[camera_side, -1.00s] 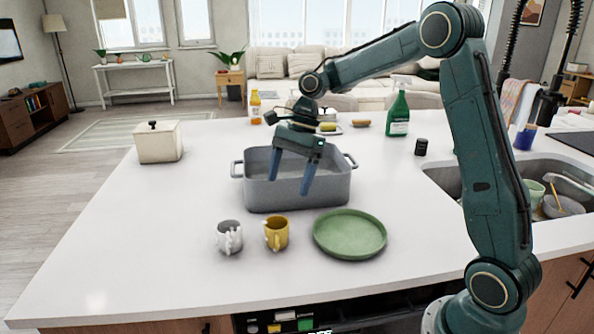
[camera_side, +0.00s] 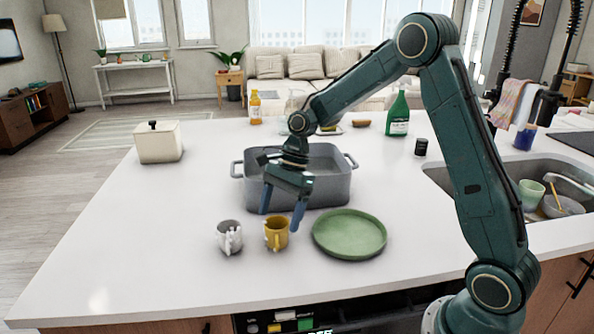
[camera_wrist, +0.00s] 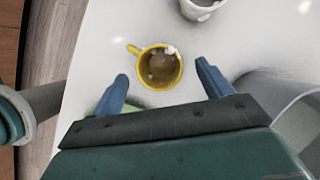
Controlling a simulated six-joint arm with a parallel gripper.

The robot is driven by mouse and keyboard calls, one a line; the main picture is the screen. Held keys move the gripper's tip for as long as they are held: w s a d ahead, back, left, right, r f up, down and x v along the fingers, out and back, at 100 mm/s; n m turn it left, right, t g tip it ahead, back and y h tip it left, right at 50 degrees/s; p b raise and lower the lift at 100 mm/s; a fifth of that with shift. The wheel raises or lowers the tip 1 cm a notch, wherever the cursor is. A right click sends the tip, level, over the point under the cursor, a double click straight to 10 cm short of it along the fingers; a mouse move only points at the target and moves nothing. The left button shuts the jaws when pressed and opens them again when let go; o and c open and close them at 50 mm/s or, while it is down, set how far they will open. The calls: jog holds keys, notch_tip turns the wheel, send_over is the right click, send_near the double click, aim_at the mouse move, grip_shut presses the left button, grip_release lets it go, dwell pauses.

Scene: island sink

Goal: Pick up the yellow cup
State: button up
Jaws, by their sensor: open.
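The yellow cup (camera_side: 276,233) stands upright on the white counter, its handle toward the front left in the side view. My gripper (camera_side: 282,220) is open and empty, with its blue fingertips just above and behind the cup. In the wrist view the cup (camera_wrist: 158,67) lies ahead of the gap between the open fingers (camera_wrist: 166,84), with its handle at upper left. The fingers do not appear to touch it. Something pale shows at its rim and inside; I cannot tell what.
A white cup (camera_side: 229,237) stands close to the left of the yellow one, and a green plate (camera_side: 349,234) lies to its right. A grey pot (camera_side: 330,180) stands behind my gripper.

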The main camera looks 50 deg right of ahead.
aim_at(271, 246)
jog(key=shift+a+f, duration=0.1)
jog(key=shift+f, duration=0.05)
jog(key=shift+x, duration=2.55)
jog(key=shift+a, duration=0.1)
jog(key=c, duration=1.1)
jog(key=shift+r, duration=5.05)
